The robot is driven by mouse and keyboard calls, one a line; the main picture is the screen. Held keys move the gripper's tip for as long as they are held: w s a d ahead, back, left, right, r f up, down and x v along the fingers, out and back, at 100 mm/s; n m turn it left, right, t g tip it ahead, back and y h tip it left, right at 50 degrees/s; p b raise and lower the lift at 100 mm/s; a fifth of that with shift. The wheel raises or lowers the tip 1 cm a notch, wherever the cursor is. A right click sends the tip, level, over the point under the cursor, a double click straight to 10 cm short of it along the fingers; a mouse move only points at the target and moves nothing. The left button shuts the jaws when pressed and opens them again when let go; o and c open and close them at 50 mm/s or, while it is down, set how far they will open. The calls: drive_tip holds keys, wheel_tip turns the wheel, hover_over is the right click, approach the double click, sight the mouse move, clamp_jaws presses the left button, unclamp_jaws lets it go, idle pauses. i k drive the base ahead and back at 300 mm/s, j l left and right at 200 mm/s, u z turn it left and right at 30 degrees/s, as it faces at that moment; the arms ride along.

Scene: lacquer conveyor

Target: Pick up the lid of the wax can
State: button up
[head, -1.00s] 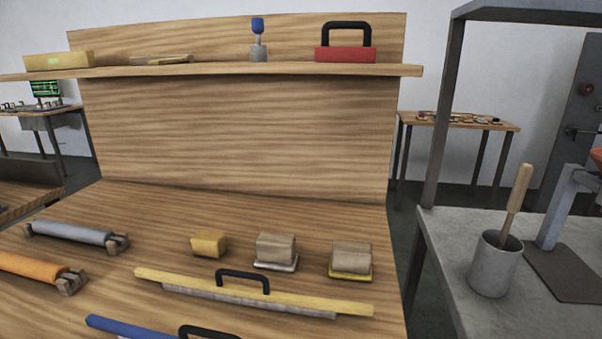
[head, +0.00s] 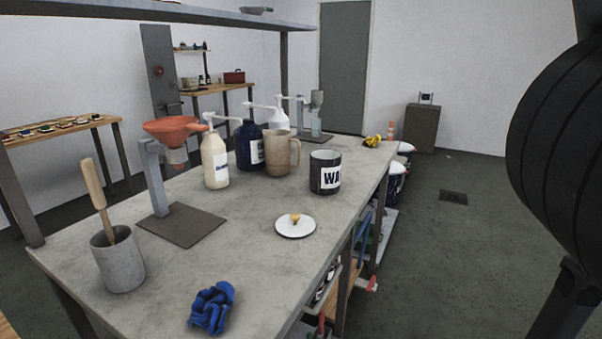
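The lid (head: 293,227) is a white disc with a dark rim and a small yellowish knob. It lies flat on the grey bench near its right edge. The wax can (head: 326,173) is a dark cylinder with a white label showing "WA". It stands upright a little behind the lid and to the right, apart from it. My gripper is not in view. A large black rounded part at the right edge seems to be part of my own arm.
A crumpled blue cloth (head: 212,307) and a grey pot with a wooden-handled tool (head: 118,260) are at the front. A stand with an orange funnel (head: 174,130), pump bottles (head: 215,160) and a beige jug (head: 280,153) stand behind. Open floor (head: 450,250) lies right of the bench.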

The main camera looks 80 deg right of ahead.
sight(295, 224)
drive_tip(key=z, duration=1.65)
